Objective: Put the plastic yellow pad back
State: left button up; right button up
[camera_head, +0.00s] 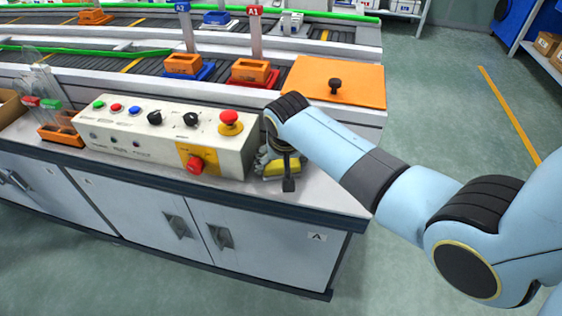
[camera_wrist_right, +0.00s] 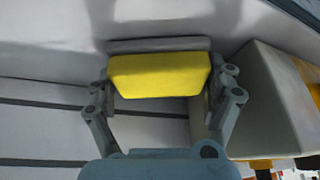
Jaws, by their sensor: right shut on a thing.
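The yellow pad (camera_wrist_right: 160,76) is between the two fingers of my right gripper (camera_wrist_right: 163,88) in the right wrist view. The gripper is shut on it. In the head view my right gripper (camera_head: 279,163) is at the right end of the grey counter, close beside the control box. The yellow pad (camera_head: 282,167) shows there only in part, under the gripper. I cannot tell whether the pad touches the counter. My left gripper does not show.
The control box (camera_head: 142,146) with buttons and a red emergency knob (camera_head: 231,118) stands just left of the gripper. An orange plate with a black knob (camera_head: 334,87) lies behind. An orange rack with tubes (camera_head: 60,135) is at far left. The counter's front edge (camera_head: 200,190) is near.

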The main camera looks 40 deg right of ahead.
jog(key=o, duration=0.9)
jog(key=shift+f, duration=0.1)
jog(key=p+v, duration=0.2)
jog(key=v, duration=1)
